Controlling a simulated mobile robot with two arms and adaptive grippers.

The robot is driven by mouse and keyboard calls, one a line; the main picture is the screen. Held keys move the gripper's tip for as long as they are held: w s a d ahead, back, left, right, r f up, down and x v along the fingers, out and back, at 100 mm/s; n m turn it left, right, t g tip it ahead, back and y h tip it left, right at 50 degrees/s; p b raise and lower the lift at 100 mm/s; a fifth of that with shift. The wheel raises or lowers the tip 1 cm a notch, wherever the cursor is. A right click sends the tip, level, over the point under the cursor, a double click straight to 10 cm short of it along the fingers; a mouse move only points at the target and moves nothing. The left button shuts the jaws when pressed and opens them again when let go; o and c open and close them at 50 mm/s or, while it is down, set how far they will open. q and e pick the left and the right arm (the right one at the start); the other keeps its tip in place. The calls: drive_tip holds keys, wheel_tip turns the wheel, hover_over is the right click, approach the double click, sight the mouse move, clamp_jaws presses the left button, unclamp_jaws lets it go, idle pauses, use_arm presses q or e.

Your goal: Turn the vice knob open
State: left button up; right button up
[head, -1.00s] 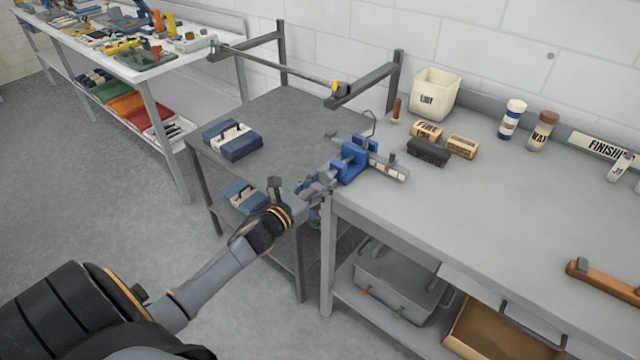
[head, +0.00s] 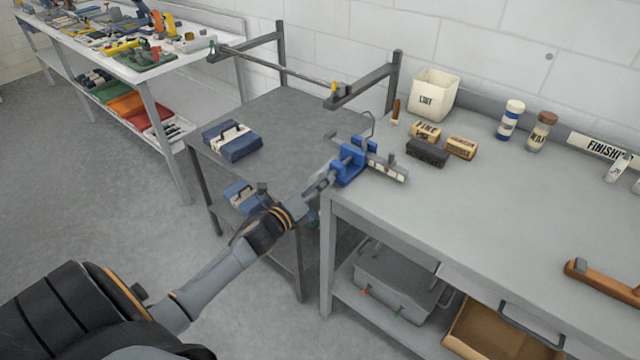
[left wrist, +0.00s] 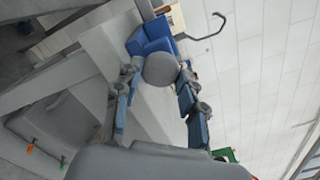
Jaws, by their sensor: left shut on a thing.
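The blue vice (head: 349,163) sits at the left end of the grey workbench, and a grey bar (head: 390,167) lies at its jaws. The vice also shows in the left wrist view (left wrist: 153,38). My left gripper (head: 325,180) reaches it from the front left. In the left wrist view, the round grey knob (left wrist: 161,69) lies between the two fingers of my left gripper (left wrist: 160,75), which is shut on it. The knob's shaft is hidden behind its face. In the head view my gripper hides the knob. My right gripper is not in view.
A lower table (head: 290,120) with a blue case (head: 232,141) stands to the left.

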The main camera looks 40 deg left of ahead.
use_arm(q)
drive_tip(key=shift+a+r+m+b, duration=0.1)
drive_tip(key=shift+m+b, duration=2.1)
drive_tip(key=shift+m, duration=5.2)
drive_tip(key=shift+n+p, duration=0.35)
drive_tip(key=shift+n, duration=1.05)
drive_tip(key=shift+c, duration=0.2)
